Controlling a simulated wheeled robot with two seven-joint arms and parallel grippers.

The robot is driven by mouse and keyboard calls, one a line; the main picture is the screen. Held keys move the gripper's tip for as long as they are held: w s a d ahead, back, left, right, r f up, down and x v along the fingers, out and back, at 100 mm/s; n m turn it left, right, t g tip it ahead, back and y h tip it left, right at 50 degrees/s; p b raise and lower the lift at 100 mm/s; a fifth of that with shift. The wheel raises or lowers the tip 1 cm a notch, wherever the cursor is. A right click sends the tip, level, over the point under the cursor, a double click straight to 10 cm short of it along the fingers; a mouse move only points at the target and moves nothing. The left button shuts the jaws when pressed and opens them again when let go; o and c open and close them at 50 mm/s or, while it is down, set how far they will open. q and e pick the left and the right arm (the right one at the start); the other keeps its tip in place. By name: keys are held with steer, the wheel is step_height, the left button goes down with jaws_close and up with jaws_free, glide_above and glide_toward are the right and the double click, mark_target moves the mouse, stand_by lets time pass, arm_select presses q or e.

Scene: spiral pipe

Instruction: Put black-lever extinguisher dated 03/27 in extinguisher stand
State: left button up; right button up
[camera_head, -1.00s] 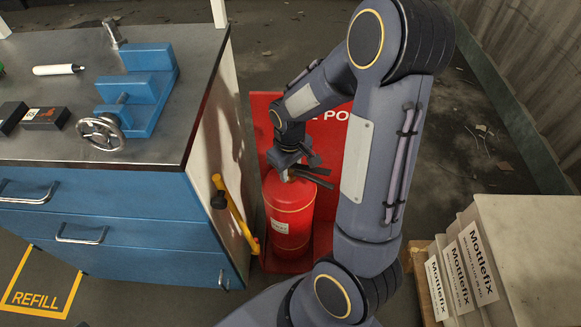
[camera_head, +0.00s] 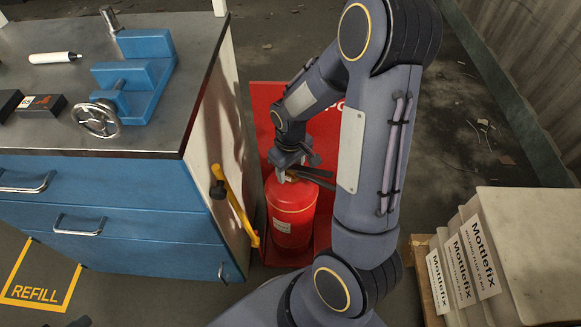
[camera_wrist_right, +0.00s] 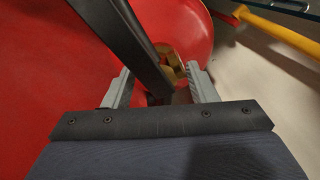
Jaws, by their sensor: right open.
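A red extinguisher (camera_head: 292,222) with a black lever (camera_head: 312,178) stands upright in the red extinguisher stand (camera_head: 262,100), in front of its back panel. A small pale label shows on its body; its date is too small to read. My right gripper (camera_head: 288,173) is at the top of the extinguisher, open. In the right wrist view, the black lever (camera_wrist_right: 122,38) and brass valve (camera_wrist_right: 171,62) lie between or just beyond the spread fingers (camera_wrist_right: 162,86); contact cannot be told. My arm hides the stand's right part. My left gripper does not show clearly.
A blue-drawered workbench (camera_head: 110,185) with a blue vise (camera_head: 140,80) stands left of the stand. A yellow-handled hammer (camera_head: 236,208) is at its side. A yellow REFILL floor marking (camera_head: 40,292) is at the lower left.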

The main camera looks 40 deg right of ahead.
step_height(320, 180, up, 11)
steer(key=p, duration=0.4)
steer(key=s+a+r+m+t+y, duration=0.2)
steer(key=s+a+r+t, duration=0.3)
steer(key=s+a+r, duration=0.6)
steer(key=s+y, duration=0.1)
steer(key=s, duration=0.2)
steer(key=shift+r+m+t+y, duration=0.3)
steer(key=shift+r+m+y, duration=0.1)
steer(key=shift+r, duration=0.1)
